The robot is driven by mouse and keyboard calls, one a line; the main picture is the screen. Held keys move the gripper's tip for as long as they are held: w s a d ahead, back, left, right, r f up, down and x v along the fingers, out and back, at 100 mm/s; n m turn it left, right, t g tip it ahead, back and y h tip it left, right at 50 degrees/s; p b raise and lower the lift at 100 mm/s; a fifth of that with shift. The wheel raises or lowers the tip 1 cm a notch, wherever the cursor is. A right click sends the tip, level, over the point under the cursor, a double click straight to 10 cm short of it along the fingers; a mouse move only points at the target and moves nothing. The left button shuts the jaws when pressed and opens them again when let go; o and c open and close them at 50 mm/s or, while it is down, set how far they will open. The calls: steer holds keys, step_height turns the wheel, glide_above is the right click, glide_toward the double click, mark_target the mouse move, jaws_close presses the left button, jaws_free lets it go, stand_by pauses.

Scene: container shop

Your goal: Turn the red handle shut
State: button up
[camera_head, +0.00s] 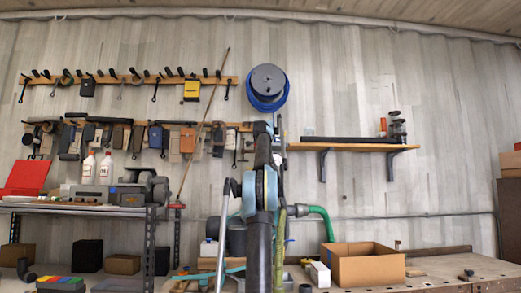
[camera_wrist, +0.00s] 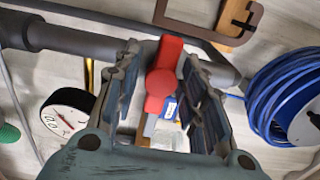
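The red handle (camera_wrist: 163,77) shows in the wrist view, a lever with a round hub. It sits on a dark grey pipe (camera_wrist: 72,41) that runs left to right, and the lever lies roughly across the pipe. My gripper (camera_wrist: 162,56) is open, with one finger on each side of the handle. A gap shows beside the handle's lower part; whether a fingertip touches its upper part I cannot tell. In the camera_head view my arm rises in the middle, my gripper (camera_head: 263,130) is seen from behind, and I cannot make out the handle there.
A round gauge (camera_wrist: 69,115) is left of my gripper in the wrist view, and a blue hose coil (camera_wrist: 284,92) is at right. In the camera_head view a wall shelf (camera_head: 350,147) is right of my arm, and a cardboard box (camera_head: 368,268) stands on the bench (camera_head: 455,268).

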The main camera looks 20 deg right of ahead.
steer(key=shift+s, duration=0.15)
steer(key=v, duration=1.1)
steer(key=shift+s, duration=0.25)
steer(key=shift+a, duration=0.15)
stand_by(0.4)
